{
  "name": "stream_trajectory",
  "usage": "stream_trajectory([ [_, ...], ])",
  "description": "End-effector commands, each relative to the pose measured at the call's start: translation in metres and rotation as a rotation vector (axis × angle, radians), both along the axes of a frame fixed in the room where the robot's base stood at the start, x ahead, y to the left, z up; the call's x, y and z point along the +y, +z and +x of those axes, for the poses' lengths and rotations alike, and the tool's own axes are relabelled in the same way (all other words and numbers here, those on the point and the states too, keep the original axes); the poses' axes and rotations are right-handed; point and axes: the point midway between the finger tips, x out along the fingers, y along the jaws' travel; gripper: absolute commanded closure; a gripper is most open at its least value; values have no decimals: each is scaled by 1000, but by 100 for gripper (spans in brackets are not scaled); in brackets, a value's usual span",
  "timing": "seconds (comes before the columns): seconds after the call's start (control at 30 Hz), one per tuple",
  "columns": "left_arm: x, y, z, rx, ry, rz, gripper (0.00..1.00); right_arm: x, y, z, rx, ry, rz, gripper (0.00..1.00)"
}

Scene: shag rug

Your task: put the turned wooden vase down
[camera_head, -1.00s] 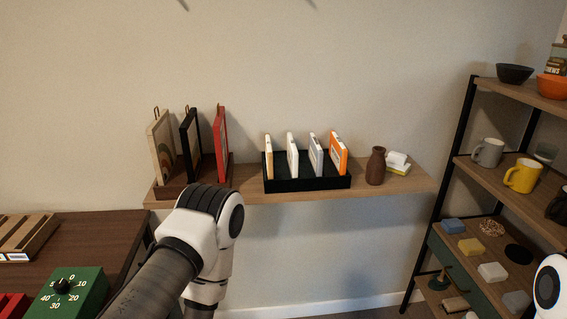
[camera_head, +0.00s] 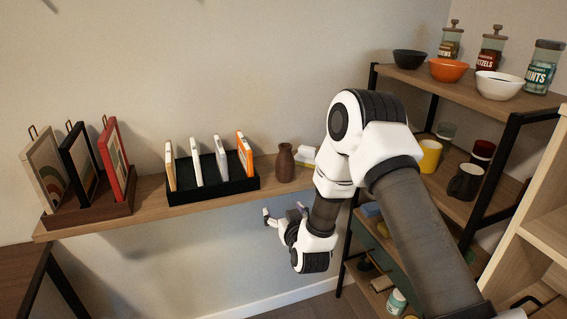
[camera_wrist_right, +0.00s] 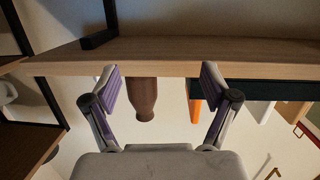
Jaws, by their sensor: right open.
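The turned wooden vase (camera_head: 285,163) is dark brown and stands upright on the wall shelf (camera_head: 205,193), just right of the black tray. My right gripper (camera_head: 284,212) is open and empty, in front of and slightly below the shelf's front edge, near the vase but apart from it. In the right wrist view, which is upside down, the vase (camera_wrist_right: 141,98) shows between the two open fingers of the gripper (camera_wrist_right: 160,74), beyond them. The vase's base is hidden there behind the shelf edge. My left gripper is not in view.
The black tray (camera_head: 210,190) with several upright cases stands left of the vase. White blocks (camera_head: 305,156) lie close on its right. A framed-picture rack (camera_head: 90,213) is at the shelf's left. A shelving unit (camera_head: 510,122) with bowls, jars and mugs stands right.

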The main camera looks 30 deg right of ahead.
Motion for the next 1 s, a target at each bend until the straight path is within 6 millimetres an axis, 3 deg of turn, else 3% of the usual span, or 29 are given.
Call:
stream_trajectory([
  [0.03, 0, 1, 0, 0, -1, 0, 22, -15, 31, 11, -89, -33, -21, 15],
  [0.07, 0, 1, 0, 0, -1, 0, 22, -22, 45, 15, -130, -49, -33, 15],
  [0.17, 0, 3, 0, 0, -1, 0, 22, -34, 68, 26, -197, -75, -53, 15],
  [0.6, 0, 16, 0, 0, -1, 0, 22, -59, 72, 88, -198, -73, -56, 15],
  [0.83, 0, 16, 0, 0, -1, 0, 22, -61, 70, 93, -194, -72, -54, 15],
  [0.87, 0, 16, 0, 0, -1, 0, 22, -61, 70, 93, -194, -72, -54, 18],
  [1.0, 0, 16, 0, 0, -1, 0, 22, -61, 70, 93, -194, -72, -54, 68],
])
